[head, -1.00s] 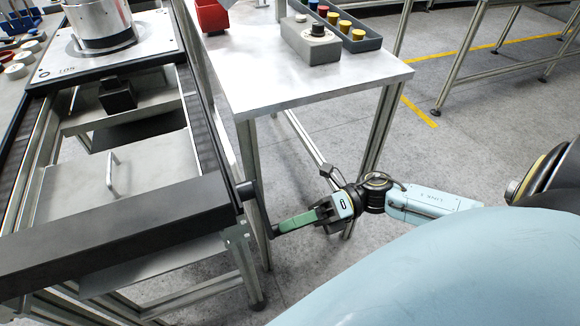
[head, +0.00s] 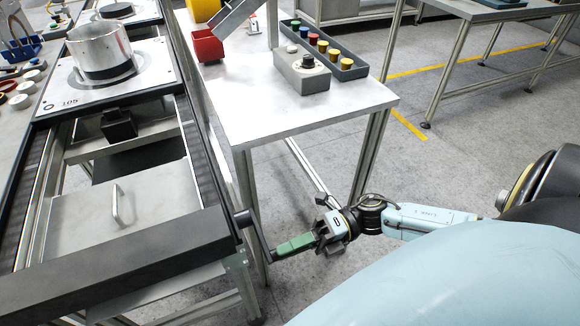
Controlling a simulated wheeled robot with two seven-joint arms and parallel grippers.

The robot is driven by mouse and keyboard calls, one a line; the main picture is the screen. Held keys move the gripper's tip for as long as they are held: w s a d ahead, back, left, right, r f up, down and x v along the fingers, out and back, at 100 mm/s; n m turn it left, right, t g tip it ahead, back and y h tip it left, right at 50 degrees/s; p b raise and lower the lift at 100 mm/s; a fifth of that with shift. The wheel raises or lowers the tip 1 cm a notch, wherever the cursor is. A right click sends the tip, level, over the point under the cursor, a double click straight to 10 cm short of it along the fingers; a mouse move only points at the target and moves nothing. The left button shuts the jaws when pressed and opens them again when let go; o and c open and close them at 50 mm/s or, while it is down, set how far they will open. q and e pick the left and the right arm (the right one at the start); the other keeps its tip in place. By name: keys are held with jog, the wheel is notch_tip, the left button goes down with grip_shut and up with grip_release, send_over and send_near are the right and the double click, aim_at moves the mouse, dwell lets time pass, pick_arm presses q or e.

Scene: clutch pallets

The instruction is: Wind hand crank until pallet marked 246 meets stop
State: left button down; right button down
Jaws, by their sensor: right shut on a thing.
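The hand crank (head: 256,236) is on the right side of the conveyor frame, its arm slanting down and right from the hub. My right gripper (head: 322,238) is shut on its green handle (head: 294,245). A pallet (head: 62,90) carrying a metal cylinder (head: 100,52) lies on the rails; its small mark looks like 105. Another pallet (head: 132,17) shows behind it. I cannot read 246 on either. A black block (head: 118,123) sits below the front pallet's near edge; I cannot tell if it is the stop. My left gripper is out of view.
A dark crossbar (head: 120,258) closes the conveyor's near end. The table (head: 270,112) to the right holds a red bin (head: 207,46), a grey control box (head: 302,75) and a tray (head: 352,70) of coloured knobs. Floor is open further right.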

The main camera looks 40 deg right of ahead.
jog(key=shift+w+r, duration=0.1)
jog(key=shift+r, duration=0.1)
jog(key=c, duration=1.6)
grip_release()
jog(key=o, duration=0.3)
jog(key=shift+f, duration=0.1)
jog(key=shift+o, duration=0.2)
jog(key=shift+d, duration=0.1)
jog(key=v, duration=1.3)
jog(key=shift+d, duration=0.1)
